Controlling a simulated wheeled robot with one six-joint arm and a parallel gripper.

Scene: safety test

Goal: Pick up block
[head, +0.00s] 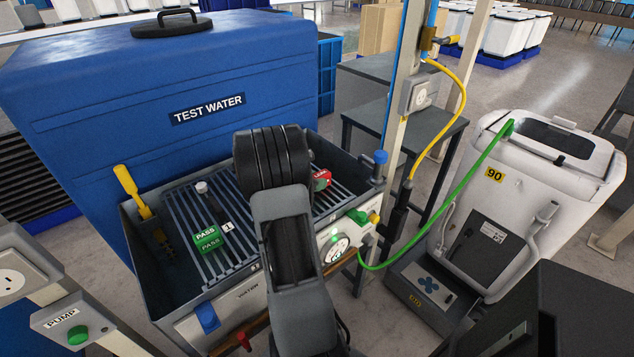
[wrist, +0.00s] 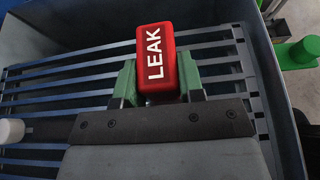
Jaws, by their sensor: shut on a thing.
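A red block marked LEAK (wrist: 156,62) is between the green fingers of my gripper (wrist: 157,82) in the wrist view, over the slatted rack. My gripper is shut on it. A green block marked PASS (head: 208,239) sits on the left part of the rack, apart from the gripper.
The grey tank (head: 140,262) has raised walls around the slatted rack (head: 185,200). A yellow-handled tool (head: 132,190) stands at its left wall. A gauge (head: 338,247) and green valve (head: 357,215) sit at its right side. A blue TEST WATER container (head: 100,100) stands behind.

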